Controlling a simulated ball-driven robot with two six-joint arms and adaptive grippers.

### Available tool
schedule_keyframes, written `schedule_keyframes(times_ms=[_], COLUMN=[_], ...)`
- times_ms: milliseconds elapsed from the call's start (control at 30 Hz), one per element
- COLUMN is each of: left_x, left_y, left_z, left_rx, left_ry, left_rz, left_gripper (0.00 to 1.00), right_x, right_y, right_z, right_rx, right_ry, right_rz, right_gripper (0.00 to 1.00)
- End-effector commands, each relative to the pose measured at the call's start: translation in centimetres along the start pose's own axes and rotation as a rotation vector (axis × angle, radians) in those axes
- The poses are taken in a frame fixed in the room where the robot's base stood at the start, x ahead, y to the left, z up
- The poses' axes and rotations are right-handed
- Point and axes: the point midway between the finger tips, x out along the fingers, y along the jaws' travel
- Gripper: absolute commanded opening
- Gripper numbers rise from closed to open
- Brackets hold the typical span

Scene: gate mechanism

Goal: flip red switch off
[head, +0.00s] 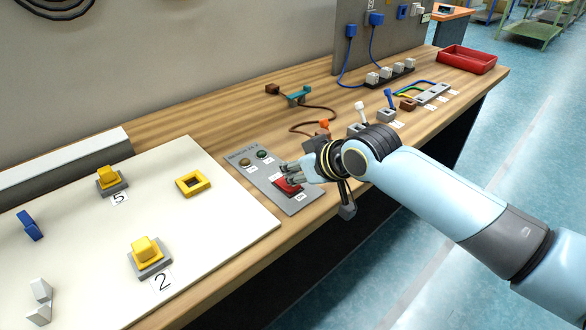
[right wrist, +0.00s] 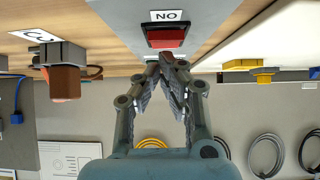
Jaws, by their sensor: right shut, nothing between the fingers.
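The red switch (head: 287,187) is on a grey panel (head: 300,203) near the front edge of the workbench. In the right wrist view the red switch (right wrist: 165,38) sits in a dark frame, next to a label (right wrist: 170,15) that reads "NO" in that picture. My right gripper (head: 284,174) is over the panel, right at the switch, and partly covers it in the head view. Its fingertips (right wrist: 166,60) are together and empty, close to the switch's edge; I cannot tell whether they touch it. My left gripper is not in view.
A brown button (head: 245,162) and a green button (head: 262,154) are on the same panel. A white board (head: 220,215) with yellow blocks lies to the left. Levers, including a white-topped one (head: 360,107), and a red tray (head: 466,59) are farther right.

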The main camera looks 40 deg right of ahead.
Motion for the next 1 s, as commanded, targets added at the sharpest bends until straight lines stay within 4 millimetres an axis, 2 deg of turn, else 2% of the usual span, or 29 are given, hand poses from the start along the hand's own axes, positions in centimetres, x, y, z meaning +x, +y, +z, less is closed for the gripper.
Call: schedule_keyframes(times_ms=[33,200,500,600,800,1000], left_x=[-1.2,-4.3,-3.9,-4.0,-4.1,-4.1], left_y=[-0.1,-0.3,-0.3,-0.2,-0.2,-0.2], left_z=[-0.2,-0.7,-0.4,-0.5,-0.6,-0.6], left_rx=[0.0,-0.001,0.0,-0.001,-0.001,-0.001], left_ry=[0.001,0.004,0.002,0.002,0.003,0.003], left_rz=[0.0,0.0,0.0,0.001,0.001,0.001], left_gripper=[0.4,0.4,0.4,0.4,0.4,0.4], right_x=[-0.6,-2.0,-8.2,-9.7,-11.1,-11.2], right_y=[0.1,0.5,0.6,0.6,0.5,0.5], right_z=[-1.1,-3.8,-4.7,-5.0,-5.3,-5.3], right_rx=[0.0,0.002,-0.004,-0.003,0.001,0.002], right_ry=[0.002,0.002,0.002,0.001,0.001,0.001], right_rz=[0.001,0.003,0.004,0.004,0.004,0.003], right_gripper=[0.0,0.0,0.0,0.0,0.0,0.0])
